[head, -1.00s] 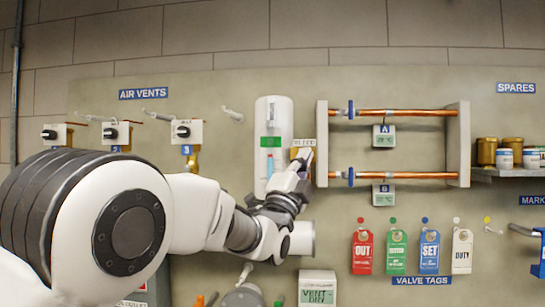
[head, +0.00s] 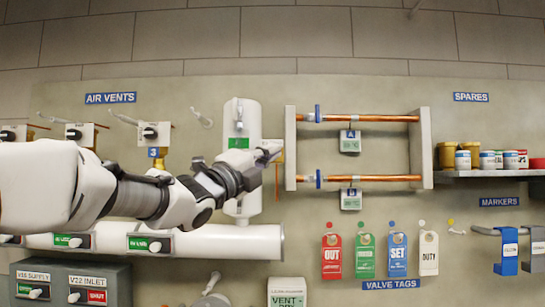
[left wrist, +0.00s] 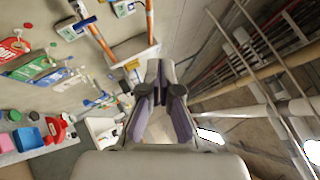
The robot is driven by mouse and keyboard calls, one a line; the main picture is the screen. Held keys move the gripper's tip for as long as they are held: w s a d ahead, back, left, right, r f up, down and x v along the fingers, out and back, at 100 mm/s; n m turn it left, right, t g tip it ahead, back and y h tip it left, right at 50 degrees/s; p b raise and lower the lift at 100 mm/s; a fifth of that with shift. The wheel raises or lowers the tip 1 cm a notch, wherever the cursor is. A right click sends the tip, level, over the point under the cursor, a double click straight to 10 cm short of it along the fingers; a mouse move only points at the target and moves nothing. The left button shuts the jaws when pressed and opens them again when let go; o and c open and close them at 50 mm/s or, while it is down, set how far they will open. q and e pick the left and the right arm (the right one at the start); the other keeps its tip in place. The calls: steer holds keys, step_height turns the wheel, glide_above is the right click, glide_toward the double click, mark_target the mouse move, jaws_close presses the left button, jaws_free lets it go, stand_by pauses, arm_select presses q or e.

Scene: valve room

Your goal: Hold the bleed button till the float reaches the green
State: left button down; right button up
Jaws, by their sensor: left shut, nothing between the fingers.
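The white float vessel (head: 229,120) stands on the wall panel in the head view, and its green band (head: 238,143) shows just above my gripper. My wrist and gripper cover the sight tube below the band, so I cannot see the float. My left gripper (head: 272,153) reaches across the vessel from the left, shut and empty, with its tips in front of the bleed button's place. A strip of the brass button housing (head: 279,178) shows beneath the tips; the button is hidden. I cannot tell whether the tips touch it. The shut fingers also show in the left wrist view (left wrist: 159,84).
Copper pipes (head: 375,117) in a white frame stand just right of the gripper. Valve tags (head: 332,255) hang below them. Air vent valves (head: 152,133) are at the left, and a shelf (head: 480,173) with jars is at the right.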

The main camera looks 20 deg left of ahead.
arm_select(q)
steer(key=w+a+p, duration=0.2)
steer(key=w+p, duration=0.4)
steer(key=w, duration=0.2)
steer(key=shift+a, duration=0.25)
steer(key=shift+w, duration=0.1)
stand_by(1.0)
steer(key=shift+w+a, duration=0.1)
steer(key=shift+w, duration=0.2)
